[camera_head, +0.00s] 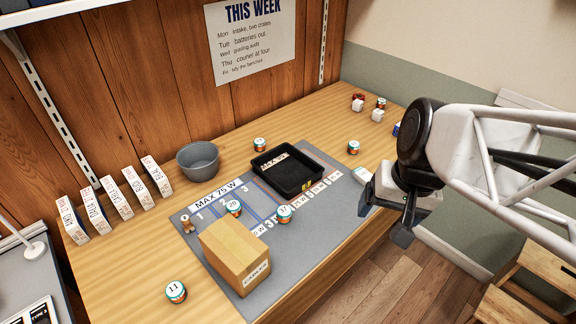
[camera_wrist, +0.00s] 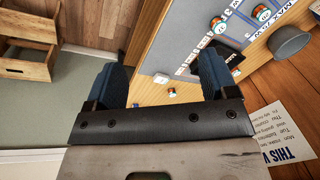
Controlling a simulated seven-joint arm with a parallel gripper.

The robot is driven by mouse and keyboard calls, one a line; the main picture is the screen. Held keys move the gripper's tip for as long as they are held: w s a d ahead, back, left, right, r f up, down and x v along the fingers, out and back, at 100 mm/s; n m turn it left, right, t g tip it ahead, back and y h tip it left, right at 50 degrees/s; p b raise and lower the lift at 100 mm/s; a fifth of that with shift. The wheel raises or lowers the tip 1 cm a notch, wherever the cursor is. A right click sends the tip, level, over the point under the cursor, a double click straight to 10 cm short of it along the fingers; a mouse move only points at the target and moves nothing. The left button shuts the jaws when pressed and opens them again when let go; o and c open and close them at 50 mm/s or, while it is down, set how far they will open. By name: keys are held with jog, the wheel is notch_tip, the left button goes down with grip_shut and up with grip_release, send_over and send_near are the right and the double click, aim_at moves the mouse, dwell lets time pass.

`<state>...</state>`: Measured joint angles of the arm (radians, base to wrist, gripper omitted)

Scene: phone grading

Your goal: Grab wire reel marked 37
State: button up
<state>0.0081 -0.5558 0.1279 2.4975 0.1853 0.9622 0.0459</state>
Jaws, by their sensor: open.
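The wire reel marked 37 (camera_head: 284,214) stands upright on the grey mat (camera_head: 285,265), right of the cardboard box. It is a small white, orange and teal reel with its number on the top. In the wrist view a similar reel (camera_wrist: 219,25) on the mat is probably the same one, but its number is too small to read. My gripper (camera_head: 402,232) is beyond the table's right edge, well to the right of the reel. Its two blue-grey fingers (camera_wrist: 165,72) are apart with nothing held between them.
Other reels include one marked 20 (camera_head: 233,208) and one marked 11 (camera_head: 176,292). A cardboard box (camera_head: 232,247) stands close left of reel 37; a black tray (camera_head: 287,187) lies behind it. A grey bowl (camera_head: 198,160) and several upright boxes (camera_head: 100,215) stand farther left.

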jog(key=w+a+f+m+g+y, duration=0.2)
jog(key=w+a+f+m+y, duration=0.7)
jog(key=w+f, duration=0.25)
jog(key=m+t+y, duration=0.2)
jog(key=m+t, duration=0.2)
jog(key=m, duration=0.6)
send_near(290, 212)
jog(key=x, duration=0.4)
jog(key=shift+s+a+r, duration=0.2)
jog(key=shift+a+r, duration=0.05)
jog(key=shift+r, duration=0.05)
jog(key=shift+w+f, duration=0.25)
jog(key=shift+f, duration=0.2)
jog(key=shift+x, duration=1.25)
jog(key=shift+a, duration=0.15)
jog(key=shift+x, duration=2.5)
